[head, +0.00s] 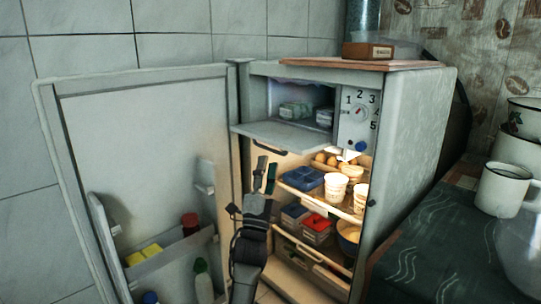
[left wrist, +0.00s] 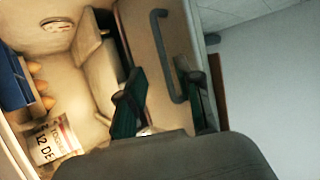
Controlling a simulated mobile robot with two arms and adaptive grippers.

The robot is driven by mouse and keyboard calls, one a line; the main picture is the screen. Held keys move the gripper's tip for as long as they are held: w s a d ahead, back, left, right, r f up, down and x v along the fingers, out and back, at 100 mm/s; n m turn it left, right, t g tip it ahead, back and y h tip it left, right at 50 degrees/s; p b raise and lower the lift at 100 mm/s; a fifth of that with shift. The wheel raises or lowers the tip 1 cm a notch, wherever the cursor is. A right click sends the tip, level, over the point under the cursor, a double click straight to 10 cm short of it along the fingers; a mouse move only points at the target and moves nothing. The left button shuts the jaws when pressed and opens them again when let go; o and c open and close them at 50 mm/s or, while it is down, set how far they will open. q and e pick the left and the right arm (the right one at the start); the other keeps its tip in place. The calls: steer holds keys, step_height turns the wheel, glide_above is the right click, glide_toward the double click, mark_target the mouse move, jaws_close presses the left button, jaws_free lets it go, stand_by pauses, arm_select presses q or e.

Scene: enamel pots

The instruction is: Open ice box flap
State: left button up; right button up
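The ice box flap (head: 285,134) at the top of the open fridge is swung down and juts out roughly level, with the ice compartment (head: 300,94) exposed behind it. Its dark handle (head: 270,148) is on the flap's underside. My left gripper (head: 265,172) is just below the handle, fingers apart and empty. In the left wrist view, my left gripper (left wrist: 162,97) shows two separated green fingertips, with the handle (left wrist: 168,55) beyond them on the flap (left wrist: 145,35); I see no clear contact. My right gripper is out of view.
The fridge door (head: 140,150) stands wide open at left, with bottles on its shelf. Cups (head: 336,187), blue trays (head: 302,179) and eggs fill the shelves close right of my gripper. A table (head: 440,245) with white enamel mugs (head: 503,188) stands at right.

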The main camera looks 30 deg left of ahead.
arm_select(q)
steer(key=v, duration=0.7)
steer(key=shift+f, duration=0.1)
